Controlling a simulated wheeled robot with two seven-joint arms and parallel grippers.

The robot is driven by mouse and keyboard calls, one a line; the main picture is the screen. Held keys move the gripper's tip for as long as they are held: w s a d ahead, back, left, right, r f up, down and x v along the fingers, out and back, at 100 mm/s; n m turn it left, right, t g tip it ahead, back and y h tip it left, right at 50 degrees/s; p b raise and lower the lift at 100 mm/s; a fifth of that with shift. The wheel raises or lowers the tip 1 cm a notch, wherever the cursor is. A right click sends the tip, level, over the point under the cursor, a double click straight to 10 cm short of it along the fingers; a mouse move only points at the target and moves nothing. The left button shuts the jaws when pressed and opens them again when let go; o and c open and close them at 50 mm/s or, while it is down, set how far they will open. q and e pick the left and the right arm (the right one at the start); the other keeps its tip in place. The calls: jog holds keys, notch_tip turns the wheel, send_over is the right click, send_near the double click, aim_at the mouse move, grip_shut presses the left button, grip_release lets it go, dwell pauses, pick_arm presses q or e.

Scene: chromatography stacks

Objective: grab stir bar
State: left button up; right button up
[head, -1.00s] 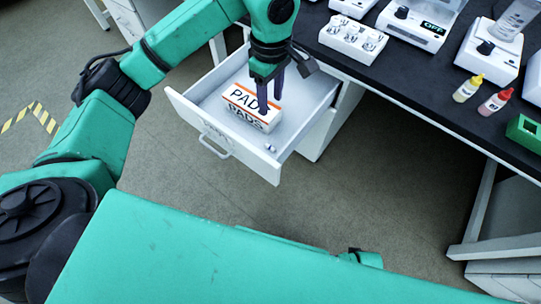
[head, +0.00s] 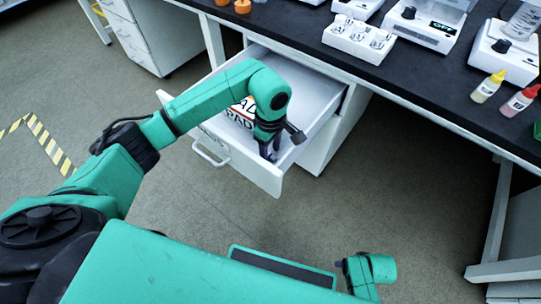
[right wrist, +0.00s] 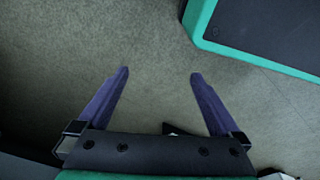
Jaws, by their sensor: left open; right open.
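The open white drawer (head: 248,170) sticks out from under the bench. My left gripper (head: 268,152) points down into its front right corner, with its dark fingers apart. I cannot make out the stir bar for certain; the fingers and wrist cover the spot where a small light piece lay earlier. The white and orange PADS box (head: 238,116) is in the drawer to the left of the gripper, partly hidden by my left arm. My right gripper (right wrist: 159,74) is open and empty above bare floor in the right wrist view.
The drawer walls stand close around the left gripper. On the black benchtop (head: 440,100) are a white rack of small glass vessels (head: 358,38), white instruments (head: 420,25) and dropper bottles, yellow-capped (head: 488,87) and red-capped (head: 519,101). The floor in front is clear.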

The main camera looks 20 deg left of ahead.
pick_arm(q)
jog(key=shift+f, duration=0.3)
grip_shut()
